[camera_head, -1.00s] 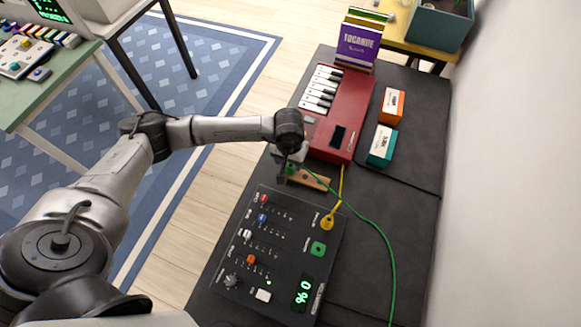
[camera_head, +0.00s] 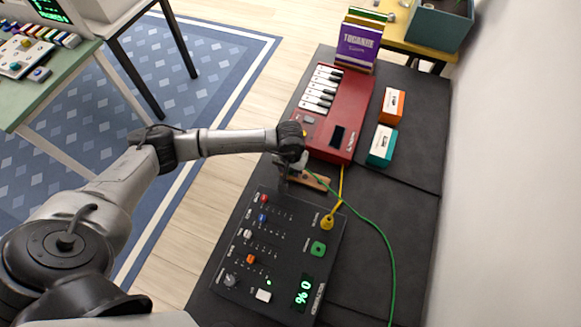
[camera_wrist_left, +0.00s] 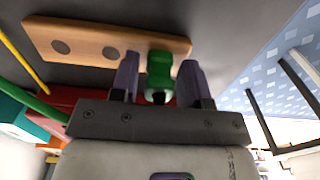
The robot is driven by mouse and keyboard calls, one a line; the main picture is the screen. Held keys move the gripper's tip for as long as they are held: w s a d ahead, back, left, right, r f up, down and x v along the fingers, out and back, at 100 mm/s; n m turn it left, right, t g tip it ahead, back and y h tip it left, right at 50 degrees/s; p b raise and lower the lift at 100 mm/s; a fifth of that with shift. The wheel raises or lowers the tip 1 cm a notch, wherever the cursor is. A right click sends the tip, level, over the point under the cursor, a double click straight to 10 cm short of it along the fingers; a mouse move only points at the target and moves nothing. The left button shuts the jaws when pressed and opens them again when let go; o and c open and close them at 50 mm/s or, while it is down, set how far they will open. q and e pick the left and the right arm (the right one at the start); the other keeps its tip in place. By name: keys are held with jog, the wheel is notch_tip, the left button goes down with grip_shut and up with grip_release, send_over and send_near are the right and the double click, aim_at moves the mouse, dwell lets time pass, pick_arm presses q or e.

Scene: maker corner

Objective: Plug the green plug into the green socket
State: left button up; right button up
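The green plug (camera_wrist_left: 159,72) stands at one end of the wooden holder (camera_wrist_left: 90,44) in the left wrist view. My left gripper (camera_wrist_left: 158,80) is open, with one finger on each side of the plug and a small gap showing on both sides. In the head view my left gripper (camera_head: 285,182) is low over the left end of the wooden holder (camera_head: 318,182), and the plug is hidden behind it. The green cable (camera_head: 381,235) runs from there to the right and down. The green socket (camera_head: 318,249) is empty on the black mixer panel (camera_head: 285,228). My right gripper is not in view.
A yellow plug (camera_head: 327,222) with a yellow cable sits in the panel near the green socket. A red keyboard (camera_head: 337,110) lies just beyond the holder. Orange (camera_head: 392,105) and teal (camera_head: 382,145) boxes are to its right. The dark bench's right side is mostly clear.

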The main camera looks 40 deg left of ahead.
pick_arm(q)
jog(key=c, duration=0.7)
jog(key=shift+r, duration=0.1)
jog(key=shift+r, duration=0.6)
notch_tip(320, 180, up, 3)
jog(key=shift+f, duration=0.1)
jog(key=d+r, duration=0.2)
jog(key=d, duration=0.2)
jog(key=d+r, duration=0.2)
jog(key=d, duration=0.1)
jog(key=d+r, duration=0.2)
jog(key=d, duration=0.2)
jog(key=shift+s+d+r, duration=0.25)
jog(key=shift+d+r, duration=0.1)
jog(key=shift+r, duration=0.05)
jog(key=shift+s, duration=0.1)
